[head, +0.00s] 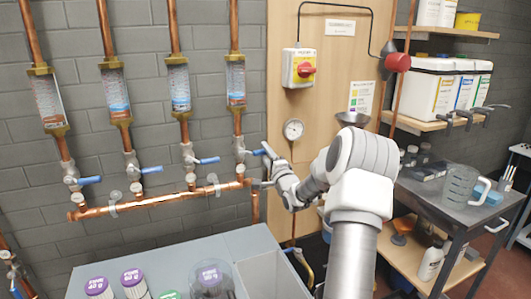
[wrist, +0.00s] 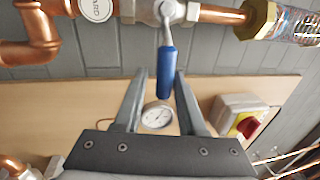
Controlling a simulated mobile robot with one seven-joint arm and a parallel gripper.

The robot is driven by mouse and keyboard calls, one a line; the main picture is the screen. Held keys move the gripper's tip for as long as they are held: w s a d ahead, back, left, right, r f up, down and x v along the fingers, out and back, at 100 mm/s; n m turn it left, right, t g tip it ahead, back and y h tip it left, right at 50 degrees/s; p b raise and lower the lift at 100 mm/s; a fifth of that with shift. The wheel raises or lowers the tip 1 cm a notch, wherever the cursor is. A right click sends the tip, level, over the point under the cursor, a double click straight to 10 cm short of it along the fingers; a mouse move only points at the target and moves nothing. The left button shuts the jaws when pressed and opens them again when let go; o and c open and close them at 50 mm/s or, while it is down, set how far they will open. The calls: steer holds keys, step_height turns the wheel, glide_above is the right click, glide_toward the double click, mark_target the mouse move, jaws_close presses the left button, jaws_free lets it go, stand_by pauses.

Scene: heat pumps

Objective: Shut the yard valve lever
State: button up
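The yard valve (wrist: 168,10) is the rightmost of a row of pipe valves. A round white tag (wrist: 97,9) beside it reads YARD in the wrist view. Its blue lever (wrist: 168,72) stands across the pipe. In the head view the lever (head: 257,152) points right, towards my gripper (head: 264,168). My gripper (wrist: 161,74) is open, with the lever's blue end between its two fingers in the wrist view. The lever looks nearer the right finger; I cannot tell whether they touch.
Other blue-levered valves (head: 207,160) sit to the left on copper pipes with clear flow tubes (head: 178,88). A copper manifold (head: 150,201) runs below. A gauge (head: 293,129) and a red-knob switch box (head: 299,68) are on the wooden panel. A grey bench (head: 237,238) holds purple-lidded tubs.

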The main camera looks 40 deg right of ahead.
steer(key=shift+o, duration=0.6)
steer(key=shift+r, duration=0.15)
steer(key=shift+s, duration=0.1)
steer(key=v, duration=1.7)
